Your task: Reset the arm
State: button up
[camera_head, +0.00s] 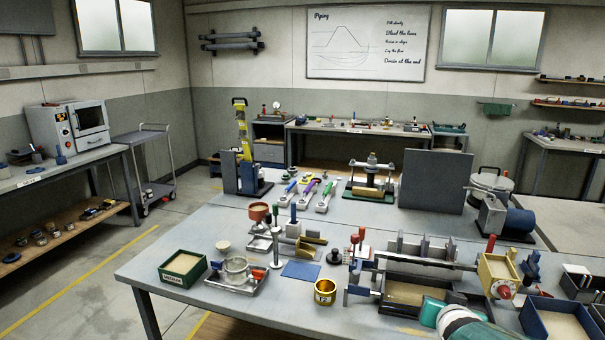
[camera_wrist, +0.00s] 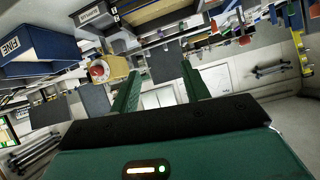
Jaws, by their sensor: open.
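My gripper (camera_wrist: 160,70) shows in the wrist view as two green fingers rising from a dark palm. The fingers are apart and nothing is between them. The wrist view is upside down, with the bench and its gear along the top. In the head view, a white and teal part of my arm shows at the bottom edge, right of centre, low over the front of the bench. The fingertips cannot be made out there.
The grey bench (camera_head: 190,262) carries a green sand box (camera_head: 183,268), a brass cup (camera_head: 325,292), a long tank (camera_head: 405,292), a yellow box (camera_head: 497,275) and a blue tray (camera_head: 535,318). A blue bin marked FINE (camera_wrist: 40,45) is upper left in the wrist view.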

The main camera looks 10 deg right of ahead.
jog(key=s+a+r+n+g+y, duration=0.1)
jog(key=s+a, duration=0.3)
jog(key=a, duration=0.4)
jog(key=s+a+r+n+g+y, duration=0.1)
jog(key=s+a+n+g+y, duration=0.1)
jog(key=a, duration=0.7)
jog(key=s+a+r+n+g+y, duration=0.1)
jog(key=s+a+n+g+y, duration=0.1)
jog(key=s+a, duration=0.4)
jog(key=a+n+y, duration=0.1)
jog(key=a+n, duration=0.1)
jog(key=a, duration=0.1)
jog(key=shift+r, duration=0.4)
jog(key=shift+c, duration=1.1)
jog(key=shift+d, duration=0.15)
